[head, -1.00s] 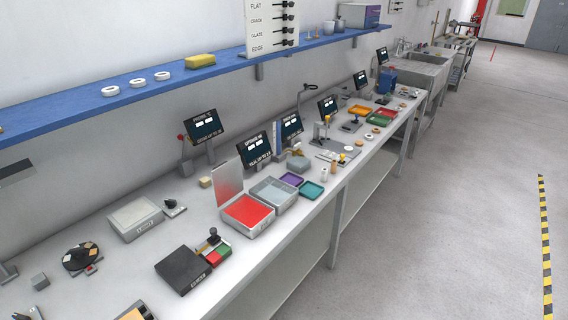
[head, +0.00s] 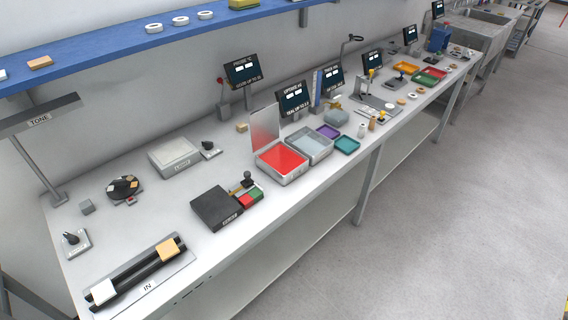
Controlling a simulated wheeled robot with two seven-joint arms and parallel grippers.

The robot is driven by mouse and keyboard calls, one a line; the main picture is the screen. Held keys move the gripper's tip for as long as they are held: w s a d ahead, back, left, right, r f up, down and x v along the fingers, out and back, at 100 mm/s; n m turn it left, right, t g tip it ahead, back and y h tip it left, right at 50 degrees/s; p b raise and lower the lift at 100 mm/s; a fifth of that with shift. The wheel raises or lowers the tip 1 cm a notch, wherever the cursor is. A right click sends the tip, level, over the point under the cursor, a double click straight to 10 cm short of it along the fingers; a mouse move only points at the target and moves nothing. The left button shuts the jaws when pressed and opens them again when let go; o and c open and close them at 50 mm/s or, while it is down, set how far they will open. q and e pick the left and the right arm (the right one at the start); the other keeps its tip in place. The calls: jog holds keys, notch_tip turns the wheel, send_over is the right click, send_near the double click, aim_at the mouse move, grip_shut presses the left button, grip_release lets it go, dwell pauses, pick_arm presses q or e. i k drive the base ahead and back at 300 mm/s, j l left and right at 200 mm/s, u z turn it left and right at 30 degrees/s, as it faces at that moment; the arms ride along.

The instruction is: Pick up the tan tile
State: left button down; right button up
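A tan tile (head: 168,250) lies on the far right end of two dark rails (head: 135,274) marked IN, near the front left of the bench. A white tile (head: 103,291) lies on the near left end of the same rails. Another tan piece (head: 40,62) lies on the blue shelf, and a small tan block (head: 242,127) stands on the bench further back. Neither of my grippers shows in the head view.
A black box (head: 219,208) stands right of the rails. A dark round dial (head: 124,187), a grey cube (head: 87,207) and a knob plate (head: 73,242) stand behind them. A TONE lamp (head: 40,117) overhangs the left side. Red and clear trays stand further right.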

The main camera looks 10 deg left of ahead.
aim_at(168, 248)
jog(key=k+u, duration=0.1)
jog(key=u, duration=1.15)
jog(key=l+u, duration=0.15)
jog(key=l, duration=0.55)
